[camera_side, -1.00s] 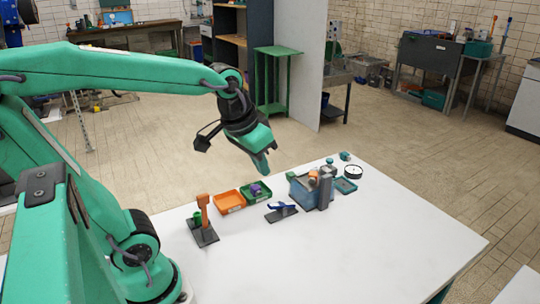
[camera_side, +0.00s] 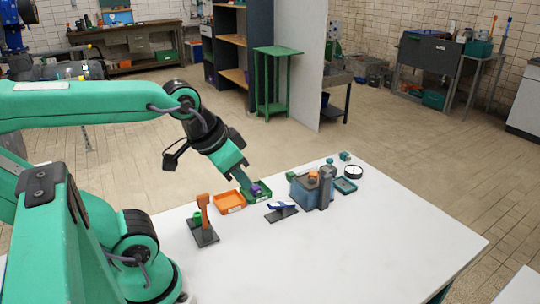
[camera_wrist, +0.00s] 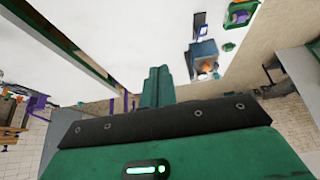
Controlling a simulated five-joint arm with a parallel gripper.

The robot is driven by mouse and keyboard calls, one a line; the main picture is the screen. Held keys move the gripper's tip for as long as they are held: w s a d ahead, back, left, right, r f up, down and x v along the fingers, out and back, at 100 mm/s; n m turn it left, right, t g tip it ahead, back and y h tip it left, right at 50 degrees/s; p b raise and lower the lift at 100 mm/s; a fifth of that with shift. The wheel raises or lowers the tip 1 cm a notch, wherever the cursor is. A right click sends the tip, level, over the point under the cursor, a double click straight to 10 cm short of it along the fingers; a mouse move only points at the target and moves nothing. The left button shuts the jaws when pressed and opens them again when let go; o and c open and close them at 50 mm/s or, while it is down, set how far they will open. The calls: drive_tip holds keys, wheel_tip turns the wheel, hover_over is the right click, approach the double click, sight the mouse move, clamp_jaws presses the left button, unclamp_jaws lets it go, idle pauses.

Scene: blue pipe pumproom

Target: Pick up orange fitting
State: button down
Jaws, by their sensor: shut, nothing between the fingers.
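A small orange piece (camera_side: 313,175), likely the orange fitting, sits in or on a blue bin (camera_side: 300,193) on the white table. It also shows in the wrist view (camera_wrist: 207,68), upper right. The bin walls hide its lower part. My gripper (camera_side: 244,182) is shut and empty, pointing down near the green tray at the table's back edge, left of the bin. Its closed fingers (camera_wrist: 157,85) stand at the middle of the wrist view. Whether the fingertips touch the tray cannot be told.
The green tray (camera_side: 262,198) holds a purple piece (camera_side: 256,189). An orange tray (camera_side: 229,203) and an upright orange object (camera_side: 203,211) on a dark base stand left. A grey post (camera_side: 326,188) stands beside the bin. The front table (camera_side: 350,250) is clear.

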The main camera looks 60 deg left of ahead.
drive_tip(key=c, duration=2.2)
unclamp_jaws()
drive_tip(key=c, duration=1)
unclamp_jaws()
drive_tip(key=shift+w+r, duration=0.1)
drive_tip(key=shift+w, duration=0.05)
